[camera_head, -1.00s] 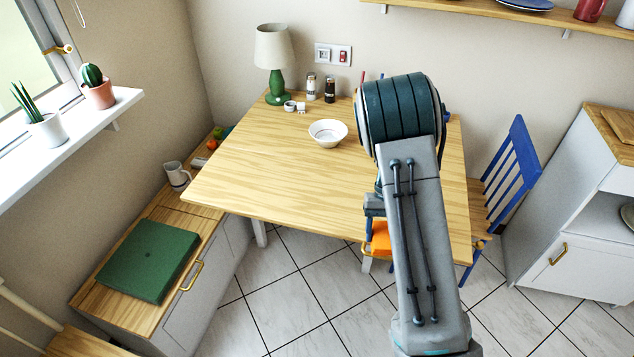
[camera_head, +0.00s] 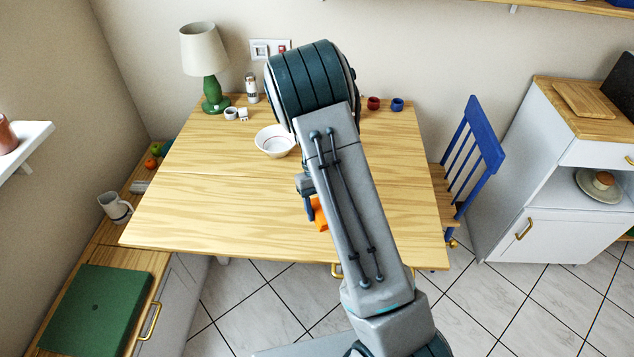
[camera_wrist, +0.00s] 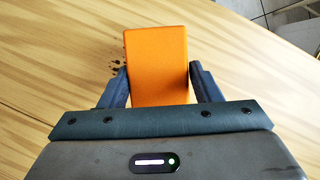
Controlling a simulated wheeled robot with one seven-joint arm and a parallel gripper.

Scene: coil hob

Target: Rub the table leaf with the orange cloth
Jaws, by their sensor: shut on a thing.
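The orange cloth (camera_wrist: 157,60) looks like a flat folded block between the two dark fingers of my gripper (camera_wrist: 160,84), which is shut on it. In the head view the cloth (camera_head: 320,214) shows as a small orange patch, partly hidden behind my arm, over the front part of the wooden table. The table leaf (camera_head: 230,215) is this pale wood front section, before a faint seam. Dark specks (camera_wrist: 116,72) mark the wood just left of the cloth in the wrist view. Whether the cloth touches the wood I cannot tell.
A white bowl (camera_head: 273,141), a green lamp (camera_head: 212,92), a shaker (camera_head: 251,88) and small cups (camera_head: 397,104) stand toward the table's back. A blue chair (camera_head: 468,160) is at the right. The front left of the table is clear.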

